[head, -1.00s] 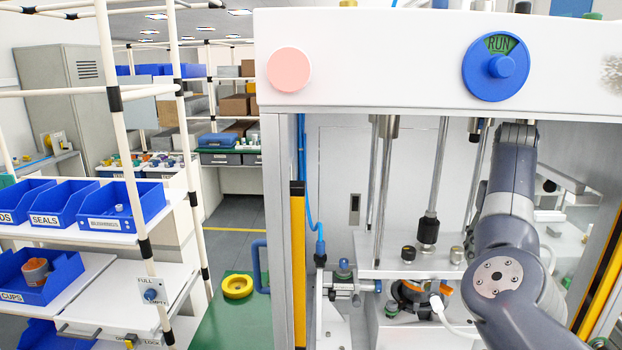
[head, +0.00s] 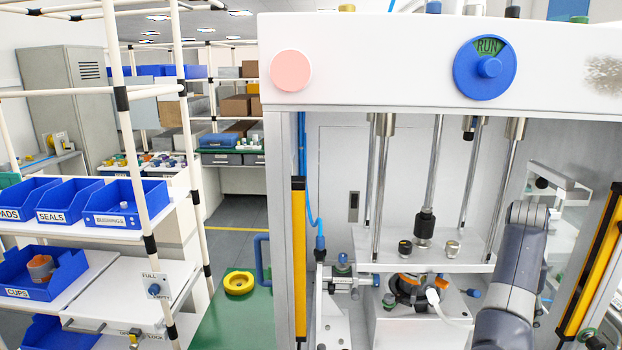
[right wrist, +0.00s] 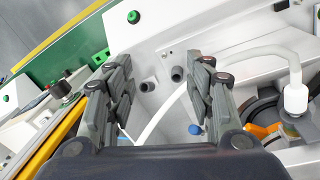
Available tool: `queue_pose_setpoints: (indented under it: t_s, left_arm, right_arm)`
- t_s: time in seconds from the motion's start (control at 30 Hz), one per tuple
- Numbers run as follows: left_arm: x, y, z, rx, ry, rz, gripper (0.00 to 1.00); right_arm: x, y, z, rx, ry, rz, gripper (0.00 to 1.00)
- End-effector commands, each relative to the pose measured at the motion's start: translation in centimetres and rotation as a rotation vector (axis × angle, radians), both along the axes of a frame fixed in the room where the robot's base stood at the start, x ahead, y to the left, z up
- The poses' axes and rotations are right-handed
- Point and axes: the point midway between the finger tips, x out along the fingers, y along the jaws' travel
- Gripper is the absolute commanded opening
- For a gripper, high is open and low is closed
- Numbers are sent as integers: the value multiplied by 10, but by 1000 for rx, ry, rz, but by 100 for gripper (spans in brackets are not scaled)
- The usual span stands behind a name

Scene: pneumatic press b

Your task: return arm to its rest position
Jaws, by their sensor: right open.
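My right arm (head: 510,270) shows in the head view at the lower right, at the right side of the press opening. Its gripper is below the picture edge or hidden there. In the right wrist view my right gripper (right wrist: 160,85) is open, its two dark fingers apart with nothing gripped between them. A white hose runs behind the fingers to a white fitting (right wrist: 296,98) on the right. My left gripper is not in view.
The press has a white top beam (head: 380,65) with a blue RUN knob (head: 485,67) and a pink button (head: 291,70). Yellow guards (head: 298,260) flank the opening. A fixture with orange parts (head: 412,287) sits inside. A yellow ring (head: 239,283) lies on the green bench (head: 225,320).

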Motion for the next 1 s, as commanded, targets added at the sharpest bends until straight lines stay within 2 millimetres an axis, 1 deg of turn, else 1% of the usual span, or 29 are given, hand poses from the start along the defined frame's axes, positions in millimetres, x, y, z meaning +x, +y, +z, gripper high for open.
queue_pose_setpoints:
  t_s: [0.03, 0.1, 0.23, 0.37, 0.47, 0.57, 0.67, 0.77, 0.8, 0.9, 1.0]
  left_arm:
    - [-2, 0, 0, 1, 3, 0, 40]
    - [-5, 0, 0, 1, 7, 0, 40]
    - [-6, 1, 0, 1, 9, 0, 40]
    - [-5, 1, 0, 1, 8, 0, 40]
    - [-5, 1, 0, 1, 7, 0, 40]
    - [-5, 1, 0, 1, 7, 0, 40]
    - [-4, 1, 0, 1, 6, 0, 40]
    - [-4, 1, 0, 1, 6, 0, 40]
    - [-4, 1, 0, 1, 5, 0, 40]
    - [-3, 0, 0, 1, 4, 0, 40]
    - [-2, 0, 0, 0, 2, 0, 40]
  right_arm:
    - [-12, -9, -22, -34, 5, -17, 49]
    - [-26, -18, -45, -82, -6, -28, 49]
    - [-53, -28, -82, -170, -29, -21, 49]
    - [-80, -27, -113, -245, -59, 22, 49]
    - [-102, -17, -134, -285, -85, 79, 49]
    - [-125, 0, -154, -309, -111, 152, 49]
    - [-150, 25, -171, -311, -139, 235, 49]
    - [-179, 56, -185, -288, -168, 323, 49]
    - [-192, 71, -191, -271, -177, 361, 49]
    - [-223, 106, -199, -220, -204, 440, 49]
    - [-249, 135, -203, -165, -222, 499, 49]
